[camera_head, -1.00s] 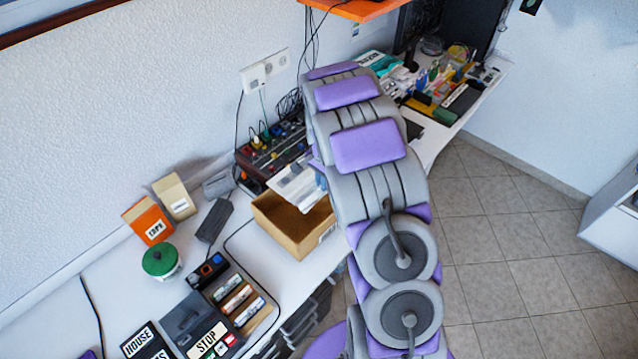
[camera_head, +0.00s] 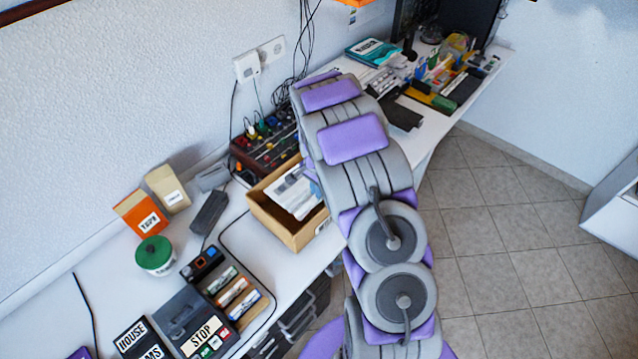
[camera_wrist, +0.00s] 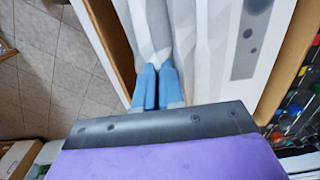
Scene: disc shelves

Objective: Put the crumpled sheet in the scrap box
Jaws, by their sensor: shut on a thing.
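The crumpled sheet (camera_wrist: 205,45) is white and grey with dark printed marks and fills the upper middle of the wrist view. My gripper (camera_wrist: 157,72), with blue fingers, is shut on its near edge. The scrap box (camera_head: 286,232) is an open brown cardboard box on the desk. The sheet also shows in the head view (camera_head: 296,192), at the box opening and seemingly partly inside it. In the wrist view, box walls (camera_wrist: 100,35) run along both sides of the sheet. My arm hides the gripper and part of the box in the head view.
A mixer with coloured knobs (camera_head: 262,143) stands right behind the box. Tiled floor (camera_head: 500,240) is clear at right.

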